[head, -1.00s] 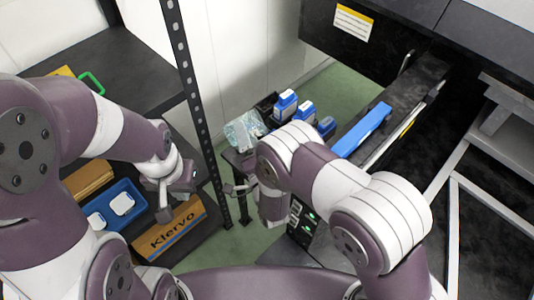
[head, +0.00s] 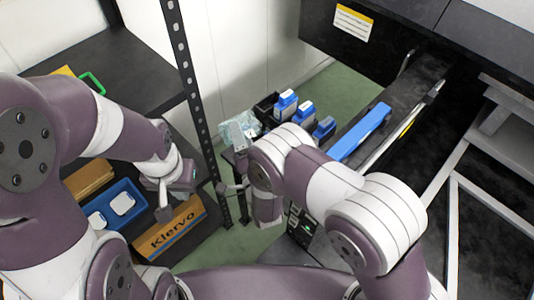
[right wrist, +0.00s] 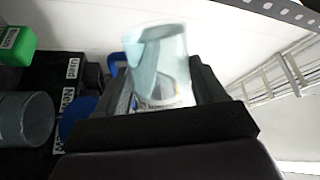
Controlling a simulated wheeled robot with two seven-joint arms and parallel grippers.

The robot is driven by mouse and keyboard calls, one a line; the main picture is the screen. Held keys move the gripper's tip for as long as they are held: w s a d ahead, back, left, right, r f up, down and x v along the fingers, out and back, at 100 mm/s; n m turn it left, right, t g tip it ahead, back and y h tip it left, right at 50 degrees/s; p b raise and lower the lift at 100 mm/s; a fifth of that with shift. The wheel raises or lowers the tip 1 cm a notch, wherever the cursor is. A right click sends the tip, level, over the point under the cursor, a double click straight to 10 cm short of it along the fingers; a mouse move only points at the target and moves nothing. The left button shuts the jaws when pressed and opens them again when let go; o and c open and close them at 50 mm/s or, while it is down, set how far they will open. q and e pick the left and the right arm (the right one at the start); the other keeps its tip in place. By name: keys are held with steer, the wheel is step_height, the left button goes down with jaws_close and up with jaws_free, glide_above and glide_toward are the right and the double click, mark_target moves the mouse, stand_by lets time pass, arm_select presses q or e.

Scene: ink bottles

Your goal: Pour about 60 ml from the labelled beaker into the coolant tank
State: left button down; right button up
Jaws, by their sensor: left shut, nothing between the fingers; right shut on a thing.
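My right gripper (right wrist: 158,125) is shut on a clear, pale beaker (right wrist: 160,60) in the right wrist view. The beaker stands up between the dark fingers, and its printed marking is only partly visible and unreadable. In the head view my right gripper (head: 232,188) is beside the wrist, over the gap between shelf and machine; the beaker is not clear there. My left gripper (head: 163,206) is shut and empty, over the lower shelf near the Klervo box. I cannot make out which thing is the coolant tank.
The Klervo box (head: 170,232) and a blue tray (head: 138,206) with white-topped items lie on the lower left shelf. Blue-and-white bottles (head: 286,104) stand beyond my right arm. A blue bar (head: 360,132) lies on the machine's edge. A perforated post (head: 186,85) rises between.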

steer(key=shift+a+f+m+b, duration=0.15)
steer(key=shift+a+m+b, duration=0.25)
steer(key=shift+m, duration=0.2)
stand_by(0.6)
steer(key=shift+d+f, duration=0.1)
steer(key=shift+d, duration=0.15)
stand_by(0.6)
